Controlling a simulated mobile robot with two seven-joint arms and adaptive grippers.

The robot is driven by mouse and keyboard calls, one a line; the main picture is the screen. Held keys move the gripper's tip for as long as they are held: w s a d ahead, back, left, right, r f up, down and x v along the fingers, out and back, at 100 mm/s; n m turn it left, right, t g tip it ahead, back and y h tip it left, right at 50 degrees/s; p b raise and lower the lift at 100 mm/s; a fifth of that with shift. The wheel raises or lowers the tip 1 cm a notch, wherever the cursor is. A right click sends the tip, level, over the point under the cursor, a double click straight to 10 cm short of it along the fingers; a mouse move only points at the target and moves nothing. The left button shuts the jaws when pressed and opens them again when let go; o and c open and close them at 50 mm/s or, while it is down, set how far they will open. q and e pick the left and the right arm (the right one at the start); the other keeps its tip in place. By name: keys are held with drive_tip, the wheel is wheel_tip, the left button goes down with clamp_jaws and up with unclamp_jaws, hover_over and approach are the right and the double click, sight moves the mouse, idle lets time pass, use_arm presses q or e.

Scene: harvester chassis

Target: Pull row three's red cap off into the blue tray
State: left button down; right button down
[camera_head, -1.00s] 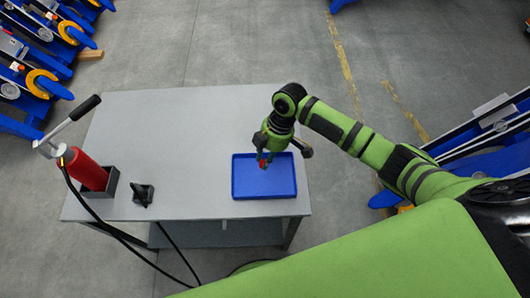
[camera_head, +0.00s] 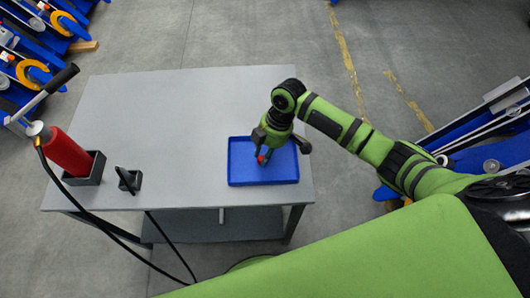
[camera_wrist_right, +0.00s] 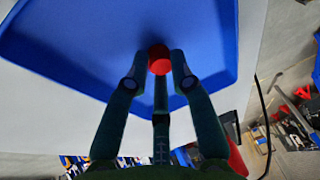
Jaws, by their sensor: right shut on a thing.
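The red cap (camera_wrist_right: 159,58) is between the fingertips of my right gripper (camera_wrist_right: 160,72) in the right wrist view, and the fingers are shut on it. In the head view my right gripper (camera_head: 265,150) is over the blue tray (camera_head: 236,178), with a bit of the red cap (camera_head: 261,158) showing below it. The blue tray (camera_wrist_right: 90,55) also fills much of the wrist view behind the cap. I cannot tell how high the cap is above the tray floor. My left gripper is out of view.
The grey table (camera_head: 150,110) is mostly clear left of the tray. A red cylinder pump (camera_head: 66,152) with a lever and black hose stands in a dark holder at its left edge, beside a small black stand (camera_head: 128,180). Blue machine rows (camera_head: 470,155) stand beyond on the floor.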

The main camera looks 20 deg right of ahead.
drive_tip(key=shift+s+f, duration=0.2)
drive_tip(key=shift+f, duration=0.1)
drive_tip(key=c, duration=1.1)
unclamp_jaws()
drive_tip(key=shift+o, duration=0.5)
drive_tip(key=shift+w, duration=0.15)
drive_tip(key=shift+r, duration=0.1)
